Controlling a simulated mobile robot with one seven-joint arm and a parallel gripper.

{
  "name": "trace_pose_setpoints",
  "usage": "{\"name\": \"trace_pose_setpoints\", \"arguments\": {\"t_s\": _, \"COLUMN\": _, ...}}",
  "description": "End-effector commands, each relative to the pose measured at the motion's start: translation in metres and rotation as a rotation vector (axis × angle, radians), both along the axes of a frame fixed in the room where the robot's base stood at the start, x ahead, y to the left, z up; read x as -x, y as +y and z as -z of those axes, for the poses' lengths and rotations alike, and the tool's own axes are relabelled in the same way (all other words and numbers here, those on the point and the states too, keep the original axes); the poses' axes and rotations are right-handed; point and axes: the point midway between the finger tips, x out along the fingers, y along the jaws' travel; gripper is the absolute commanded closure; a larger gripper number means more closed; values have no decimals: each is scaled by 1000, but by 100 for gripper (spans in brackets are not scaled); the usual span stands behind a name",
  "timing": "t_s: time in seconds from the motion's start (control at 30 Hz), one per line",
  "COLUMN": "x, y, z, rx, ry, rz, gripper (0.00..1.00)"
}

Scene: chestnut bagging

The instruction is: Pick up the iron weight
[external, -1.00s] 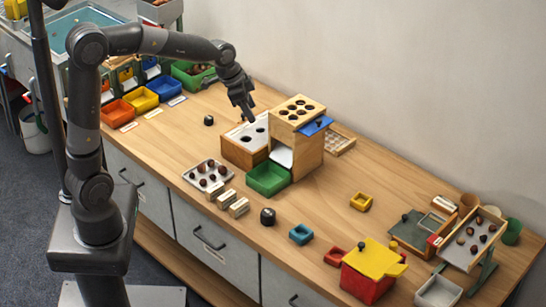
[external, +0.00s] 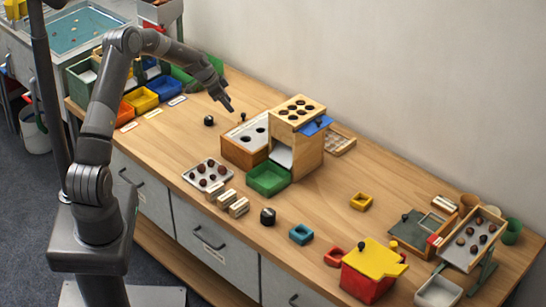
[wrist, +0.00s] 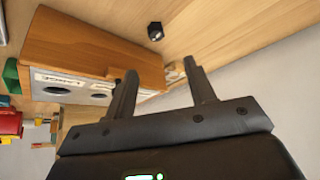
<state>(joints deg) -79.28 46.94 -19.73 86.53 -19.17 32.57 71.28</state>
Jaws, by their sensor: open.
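Two small dark objects stand on the wooden bench, and I cannot tell for certain which is the iron weight. One black piece (external: 209,121) sits alone left of the wooden box with round holes (external: 240,153); in the wrist view this black piece (wrist: 155,32) looks blocky, beyond my fingertips. The other, a larger black piece with a pale mark (external: 268,216), stands near the bench front. My gripper (external: 230,108) is open and empty, above the bench behind the first piece. In the wrist view its two fingers (wrist: 160,68) are apart, with the box beside them.
A tall wooden block with holes (external: 298,110) and a green tray (external: 268,179) stand right of the box. A metal tray of chestnuts (external: 190,174) lies in front. Coloured bins (external: 145,99) line the left end. The bench around the first black piece is clear.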

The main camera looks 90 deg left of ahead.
Motion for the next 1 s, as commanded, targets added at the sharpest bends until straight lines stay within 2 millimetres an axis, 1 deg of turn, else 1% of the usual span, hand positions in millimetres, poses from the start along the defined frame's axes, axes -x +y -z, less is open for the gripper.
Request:
{"name": "trace_pose_setpoints", "arguments": {"t_s": 0.07, "x": -3, "y": 2, "z": 9, "rx": 1, "ry": -2, "rz": -1, "gripper": 50}}
{"name": "trace_pose_setpoints", "arguments": {"t_s": 0.2, "x": -14, "y": 3, "z": 29, "rx": 3, "ry": -2, "rz": 1, "gripper": 50}}
{"name": "trace_pose_setpoints", "arguments": {"t_s": 0.3, "x": -21, "y": 4, "z": 41, "rx": 2, "ry": -1, "rz": 0, "gripper": 50}}
{"name": "trace_pose_setpoints", "arguments": {"t_s": 0.57, "x": -27, "y": 5, "z": 56, "rx": 2, "ry": 0, "rz": -1, "gripper": 50}}
{"name": "trace_pose_setpoints", "arguments": {"t_s": 0.77, "x": -37, "y": 2, "z": 84, "rx": 4, "ry": 0, "rz": 2, "gripper": 50}}
{"name": "trace_pose_setpoints", "arguments": {"t_s": 0.87, "x": -44, "y": 5, "z": 94, "rx": 1, "ry": 0, "rz": 0, "gripper": 50}}
{"name": "trace_pose_setpoints", "arguments": {"t_s": 1.0, "x": -47, "y": 6, "z": 98, "rx": -1, "ry": -1, "rz": 0, "gripper": 50}}
